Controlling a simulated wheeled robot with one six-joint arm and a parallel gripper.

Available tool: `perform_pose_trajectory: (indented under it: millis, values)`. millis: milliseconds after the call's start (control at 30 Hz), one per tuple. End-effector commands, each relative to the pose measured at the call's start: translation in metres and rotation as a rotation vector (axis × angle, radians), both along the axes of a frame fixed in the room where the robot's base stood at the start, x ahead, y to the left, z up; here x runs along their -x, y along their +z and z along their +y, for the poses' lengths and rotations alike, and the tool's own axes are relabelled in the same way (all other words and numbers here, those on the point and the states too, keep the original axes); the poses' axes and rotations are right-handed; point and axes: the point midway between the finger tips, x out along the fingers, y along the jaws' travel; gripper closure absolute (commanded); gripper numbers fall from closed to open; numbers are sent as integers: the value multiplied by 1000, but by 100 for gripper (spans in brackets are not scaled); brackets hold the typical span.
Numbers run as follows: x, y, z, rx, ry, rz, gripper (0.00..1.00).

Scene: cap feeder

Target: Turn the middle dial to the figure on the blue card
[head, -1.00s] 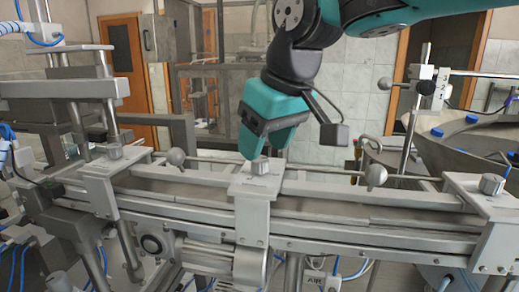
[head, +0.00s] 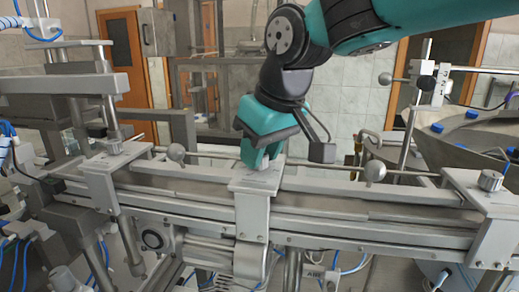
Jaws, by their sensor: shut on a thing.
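The middle dial (head: 275,162) is a small grey knob on the middle bracket plate (head: 256,184) of the feeder rail. My teal gripper (head: 260,163) points down over it and is shut on it, hiding most of it. The dial's mark and scale cannot be read. A left dial (head: 114,147) and a right dial (head: 490,180) stand on like plates, away from my gripper. I see no blue card in this view.
A metal rod with round knobs (head: 176,152) and (head: 375,172) runs behind the dials. A steel bowl (head: 465,150) with blue caps stands at the right. Posts and clamps (head: 65,85) crowd the left. The space just in front of the middle plate is clear.

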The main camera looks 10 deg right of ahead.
Motion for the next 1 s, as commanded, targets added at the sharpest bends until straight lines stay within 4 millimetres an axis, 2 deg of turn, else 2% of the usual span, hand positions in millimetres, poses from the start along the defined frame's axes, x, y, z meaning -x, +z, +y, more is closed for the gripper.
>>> perform_pose_trajectory:
  millis: [367,1000]
  values:
    - [0,1,1,0,-167,-1,93]
    - [0,3,2,-2,-766,-3,93]
